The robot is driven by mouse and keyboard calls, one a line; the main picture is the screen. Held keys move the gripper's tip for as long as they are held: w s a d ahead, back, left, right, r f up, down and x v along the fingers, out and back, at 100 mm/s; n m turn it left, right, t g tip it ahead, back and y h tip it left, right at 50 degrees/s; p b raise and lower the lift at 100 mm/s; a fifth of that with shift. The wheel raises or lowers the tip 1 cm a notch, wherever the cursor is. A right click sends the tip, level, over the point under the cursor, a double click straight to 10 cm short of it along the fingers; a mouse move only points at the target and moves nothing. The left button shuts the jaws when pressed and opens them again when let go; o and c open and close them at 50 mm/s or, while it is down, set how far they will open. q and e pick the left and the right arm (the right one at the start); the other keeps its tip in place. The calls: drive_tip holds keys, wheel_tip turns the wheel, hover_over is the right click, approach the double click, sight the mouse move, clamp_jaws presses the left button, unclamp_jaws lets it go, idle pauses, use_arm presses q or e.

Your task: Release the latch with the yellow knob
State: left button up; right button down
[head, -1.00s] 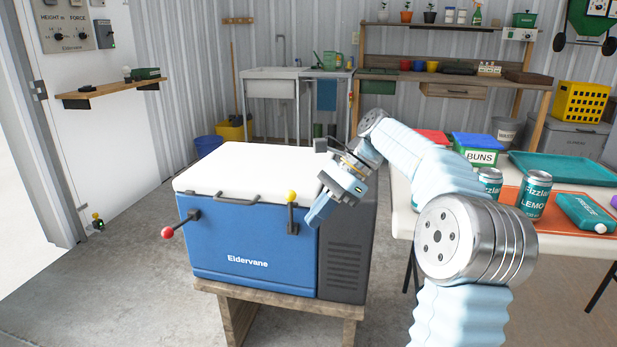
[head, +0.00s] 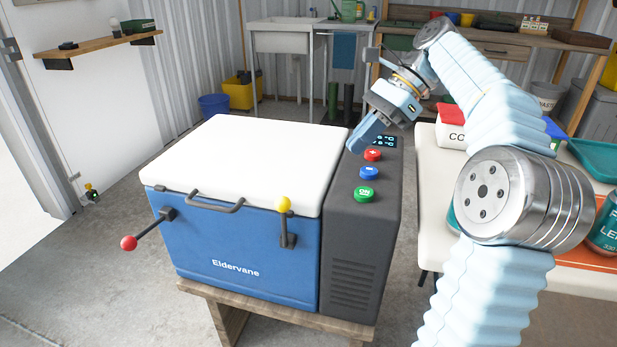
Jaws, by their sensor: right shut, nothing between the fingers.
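The blue cooler (head: 215,248) with a white lid (head: 250,160) stands on a wooden stand. Its front has two latch levers. The latch with the yellow knob (head: 284,204) is at the right of the front and stands upright, its knob at the lid's edge. The latch with the red knob (head: 129,243) is at the left and sticks outward, away from the front. My right gripper (head: 361,146) is shut and empty. It is above the dark side unit, up and to the right of the yellow knob, apart from it. My left gripper is not in view.
The dark side unit (head: 355,245) carries red, blue and green buttons and a small display, near my right gripper. A white table (head: 445,185) with cans and boxes stands at the right. Floor at the left is clear.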

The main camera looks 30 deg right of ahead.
sight(291, 204)
drive_tip(key=shift+a+f, duration=0.1)
drive_tip(key=b+x, duration=0.3)
drive_tip(key=x, duration=0.7)
drive_tip(key=shift+a+f+b, duration=0.1)
drive_tip(key=shift+f+b, duration=0.05)
drive_tip(key=shift+b, duration=0.25)
drive_tip(key=shift+w+a, duration=0.15)
drive_tip(key=shift+a, duration=0.45)
drive_tip(key=shift+w+a, duration=0.15)
drive_tip(key=shift+a, duration=0.45)
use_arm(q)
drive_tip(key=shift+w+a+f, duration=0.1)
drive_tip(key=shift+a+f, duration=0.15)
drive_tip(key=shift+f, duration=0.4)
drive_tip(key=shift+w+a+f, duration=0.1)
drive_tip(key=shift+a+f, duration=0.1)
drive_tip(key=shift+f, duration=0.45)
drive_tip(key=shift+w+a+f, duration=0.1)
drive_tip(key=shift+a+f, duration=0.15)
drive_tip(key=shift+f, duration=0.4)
use_arm(e)
drive_tip(key=shift+w+a+f, duration=0.1)
drive_tip(key=shift+w+a, duration=0.1)
drive_tip(key=shift+a, duration=0.4)
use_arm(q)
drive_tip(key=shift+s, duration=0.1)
